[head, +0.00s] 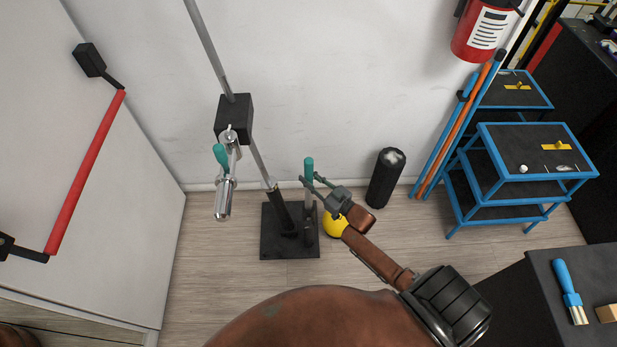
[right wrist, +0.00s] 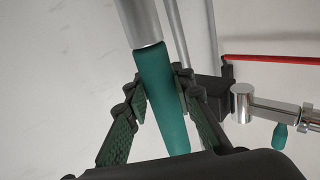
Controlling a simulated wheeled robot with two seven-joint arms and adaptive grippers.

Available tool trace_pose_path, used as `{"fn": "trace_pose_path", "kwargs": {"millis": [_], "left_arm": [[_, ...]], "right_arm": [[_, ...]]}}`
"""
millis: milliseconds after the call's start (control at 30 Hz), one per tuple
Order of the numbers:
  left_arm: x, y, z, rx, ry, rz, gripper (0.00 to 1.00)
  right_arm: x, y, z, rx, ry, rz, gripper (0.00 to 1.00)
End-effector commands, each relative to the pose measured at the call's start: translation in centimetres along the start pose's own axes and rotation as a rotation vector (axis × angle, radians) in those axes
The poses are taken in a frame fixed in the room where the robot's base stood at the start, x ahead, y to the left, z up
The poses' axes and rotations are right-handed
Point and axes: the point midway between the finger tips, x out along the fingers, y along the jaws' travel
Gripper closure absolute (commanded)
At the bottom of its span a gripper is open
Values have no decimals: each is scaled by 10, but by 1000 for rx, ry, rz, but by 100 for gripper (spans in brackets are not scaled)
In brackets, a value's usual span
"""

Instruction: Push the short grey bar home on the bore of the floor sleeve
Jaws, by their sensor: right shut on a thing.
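The short grey bar (head: 308,199) stands about upright, with a teal grip (head: 309,168) at its top. My right gripper (head: 318,185) is shut on the teal grip, whose fingers show on both sides of the grip (right wrist: 160,95) in the right wrist view; the bar (right wrist: 139,22) runs out beyond them. A black floor plate (head: 272,246) carries a short dark sleeve (head: 309,228) under the bar. The bar's lower end meets the sleeve's top in the picture; I cannot tell how deep it sits. My left gripper is not in view.
A long grey rod (head: 207,45) slants down through a black wall block (head: 234,112) to another sleeve (head: 281,209). A chrome lever (head: 224,198) hangs left. A yellow ball (head: 334,224), a black cylinder (head: 386,178) and a blue cart (head: 487,135) stand right.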

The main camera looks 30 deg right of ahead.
Motion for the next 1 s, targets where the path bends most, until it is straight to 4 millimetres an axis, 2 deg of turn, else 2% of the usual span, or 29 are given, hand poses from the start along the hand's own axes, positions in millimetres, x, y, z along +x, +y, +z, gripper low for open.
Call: {"fn": "trace_pose_path", "kwargs": {"millis": [67,100,367,733,867,1000], "left_arm": [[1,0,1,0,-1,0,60],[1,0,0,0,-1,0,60],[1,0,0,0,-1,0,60],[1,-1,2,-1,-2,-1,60],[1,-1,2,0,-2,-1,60],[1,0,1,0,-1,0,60]], "right_arm": [[1,0,0,0,4,-1,100],[1,0,-1,0,4,-1,75],[0,0,0,0,2,0,58],[-7,0,3,1,-4,1,57],[-25,0,4,1,-5,2,57],[-55,0,3,0,-4,1,57]]}}
